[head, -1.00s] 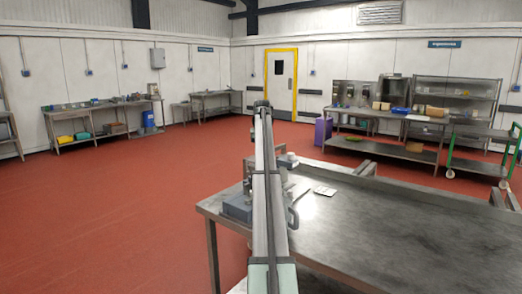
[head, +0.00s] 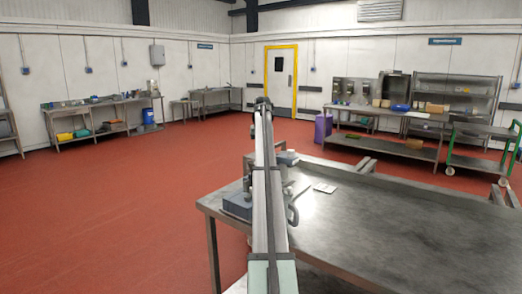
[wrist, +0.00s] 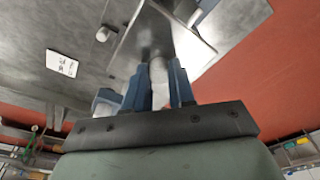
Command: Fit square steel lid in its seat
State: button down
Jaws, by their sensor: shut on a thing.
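In the wrist view my gripper (wrist: 159,77), with blue-grey fingers, is shut on a pale round knob or handle (wrist: 158,72). A shiny flat steel plate, which looks like the square lid (wrist: 136,40), lies just beyond the fingers, and the knob appears to stand on it. I cannot tell whether the lid touches what is beneath it. Its seat cannot be made out. In the head view my arm hides the gripper, the lid and part of the table's left end.
The steel table (head: 390,215) is mostly bare to the right. A grey block-like fixture (head: 236,206) sits at its left end. A small white card (head: 325,188) lies on the table, also in the wrist view (wrist: 62,63).

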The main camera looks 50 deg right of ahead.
jog(key=shift+f, duration=1)
dwell(1.1)
jog(key=shift+c, duration=2.4)
grip_release()
jog(key=shift+r, duration=0.1)
jog(key=shift+s+a+r, duration=0.1)
jog(key=shift+r, duration=1)
jog(key=shift+s+a+r, duration=0.15)
jog(key=shift+r, duration=1)
jog(key=shift+s+a+r, duration=0.1)
jog(key=shift+r, duration=1)
jog(key=shift+r, duration=0.1)
